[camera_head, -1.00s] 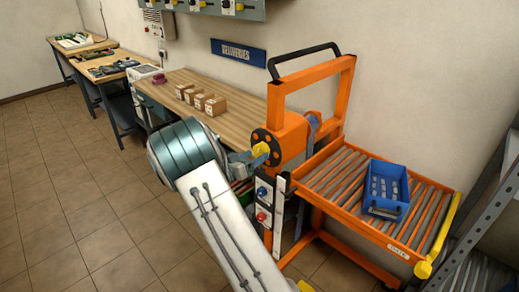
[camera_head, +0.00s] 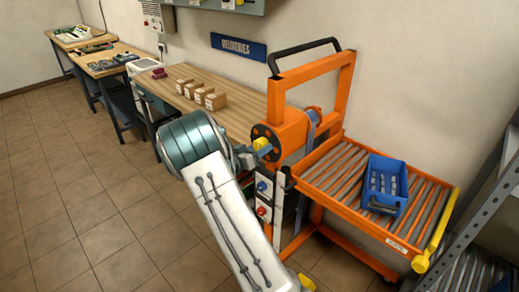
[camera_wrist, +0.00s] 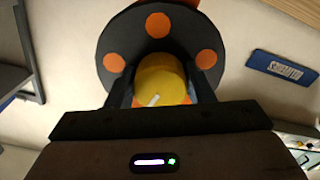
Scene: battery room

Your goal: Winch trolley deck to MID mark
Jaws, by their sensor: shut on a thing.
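The orange trolley (camera_head: 340,95) stands in the middle right of the head view. Its roller deck (camera_head: 345,187) holds a blue bin with grey pieces in it. The winch has a black disc with orange spots (camera_wrist: 107,60) and a yellow knob (camera_wrist: 160,75) at its centre, bearing a white line. My gripper (camera_wrist: 160,92) is shut on the yellow knob, a finger at each side; in the head view it is partly hidden behind my arm. A white strip (camera_head: 279,195) runs down the near upright. I cannot read a MID mark on it.
A wooden bench (camera_head: 235,108) with several small boxes stands behind the trolley, under a blue DELIVERIES sign (camera_head: 238,46). A grey metal rack (camera_head: 470,200) is close on the right. The tiled floor at left is clear.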

